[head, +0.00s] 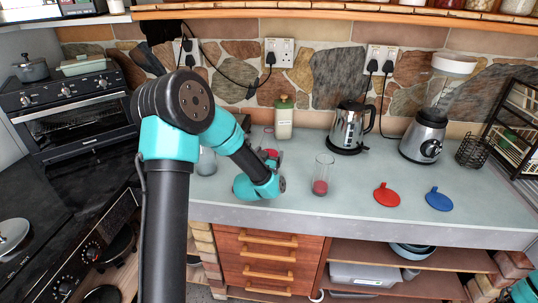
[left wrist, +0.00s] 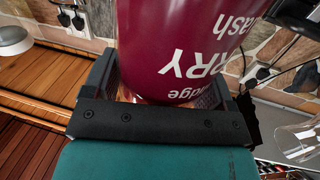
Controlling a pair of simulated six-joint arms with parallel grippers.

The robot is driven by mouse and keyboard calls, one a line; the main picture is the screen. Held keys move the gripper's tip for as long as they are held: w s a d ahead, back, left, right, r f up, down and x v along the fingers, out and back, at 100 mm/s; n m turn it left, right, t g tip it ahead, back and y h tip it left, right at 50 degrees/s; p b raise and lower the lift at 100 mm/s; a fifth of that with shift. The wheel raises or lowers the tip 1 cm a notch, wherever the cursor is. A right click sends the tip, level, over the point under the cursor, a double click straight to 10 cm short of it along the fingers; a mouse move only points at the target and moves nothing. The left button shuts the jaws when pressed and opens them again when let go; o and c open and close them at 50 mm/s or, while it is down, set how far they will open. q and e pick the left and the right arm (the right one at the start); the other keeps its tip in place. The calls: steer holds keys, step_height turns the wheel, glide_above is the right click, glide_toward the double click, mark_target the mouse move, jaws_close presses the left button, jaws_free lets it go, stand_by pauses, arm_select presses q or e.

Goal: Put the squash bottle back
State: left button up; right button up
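The squash bottle (left wrist: 185,45) fills the middle of the left wrist view, with a maroon body and white lettering that appears upside down. The dark fingers of my left gripper (left wrist: 160,90) lie on either side of it, closed against its body. In the head view my left gripper (head: 270,160) is low over the counter, left of the glass, and mostly hidden by its own wrist. Only a small red patch shows there, and I cannot tell the bottle's tilt. A glass (head: 322,175) with red liquid stands on the counter. My right gripper is not in view.
A cream bottle with a green cap (head: 284,118) stands at the back wall. A kettle (head: 350,127), a blender (head: 425,135) and a wire basket (head: 471,151) stand to the right. Red (head: 387,195) and blue (head: 438,199) flat pieces lie near the front. Another glass (head: 207,162) is partly hidden.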

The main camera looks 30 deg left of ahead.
arm_select(q)
steer(key=o, duration=0.4)
steer(key=shift+c, duration=0.2)
steer(key=shift+r, duration=0.1)
steer(key=s+d, duration=0.2)
steer(key=s, duration=1)
steer(key=shift+w+d, duration=0.1)
